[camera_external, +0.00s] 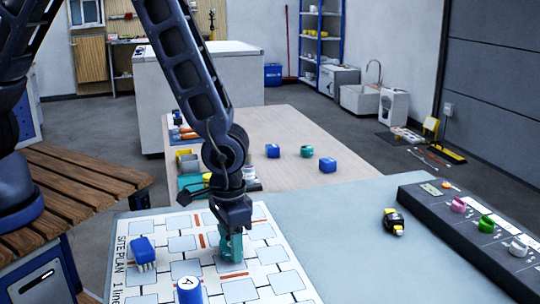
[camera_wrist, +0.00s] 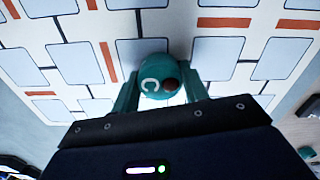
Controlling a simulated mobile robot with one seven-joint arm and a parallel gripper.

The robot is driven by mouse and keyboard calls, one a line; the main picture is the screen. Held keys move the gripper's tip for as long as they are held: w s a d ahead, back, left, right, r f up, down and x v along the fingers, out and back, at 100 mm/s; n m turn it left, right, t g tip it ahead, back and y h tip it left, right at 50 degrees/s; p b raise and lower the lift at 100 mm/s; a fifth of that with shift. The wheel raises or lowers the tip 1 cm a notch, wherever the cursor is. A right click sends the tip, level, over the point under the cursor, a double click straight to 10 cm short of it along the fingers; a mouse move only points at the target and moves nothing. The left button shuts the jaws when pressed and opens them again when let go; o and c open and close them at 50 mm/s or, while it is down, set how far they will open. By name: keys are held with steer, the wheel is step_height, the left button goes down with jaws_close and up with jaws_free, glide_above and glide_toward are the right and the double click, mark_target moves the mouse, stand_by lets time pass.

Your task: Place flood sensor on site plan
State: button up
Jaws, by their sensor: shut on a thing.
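The site plan (camera_external: 275,232) is a white printed sheet with pale blue boxes and orange bars, lying on the grey-blue bench; it also fills much of the wrist view (camera_wrist: 70,65). My gripper (camera_external: 231,247) is above the right half of the sheet, pointing down. In the wrist view, its teal fingers (camera_wrist: 160,92) are shut on a round teal piece (camera_wrist: 153,88) marked "C" with a dark red spot. I cannot tell whether the piece touches the sheet. A blue block with pale prongs (camera_external: 142,250) and a blue cylinder marked "A" (camera_external: 189,291) stand on the plan.
A dark control panel (camera_external: 470,225) with coloured knobs stands at the right of the bench. A black and yellow tool (camera_external: 394,222) lies before it. Blue blocks (camera_external: 327,165) and a green piece (camera_external: 306,151) sit on the wooden table (camera_external: 290,125) behind. The bench between plan and panel is mostly clear.

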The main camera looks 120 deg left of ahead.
steer(key=o, duration=1)
steer(key=s+d+r+m+t, duration=0.1)
steer(key=d+r, duration=0.2)
steer(key=r, duration=0.8)
steer(key=s+d+r+m, duration=0.15)
steer(key=d+r, duration=0.25)
steer(key=r, duration=0.8)
steer(key=s+d+r+m+t, duration=0.1)
steer(key=s+d+r+m, duration=0.2)
steer(key=s+d+r, duration=0.2)
steer(key=s+d+r+m+t, duration=0.1)
steer(key=s+d+r, duration=0.4)
steer(key=s, duration=0.6)
steer(key=s+d+r+m+t, duration=0.1)
steer(key=s+d+r+m, duration=0.3)
steer(key=s+r, duration=0.3)
steer(key=shift+s+d+m+t, duration=0.35)
steer(key=shift+s+d, duration=0.35)
steer(key=shift+s, duration=0.25)
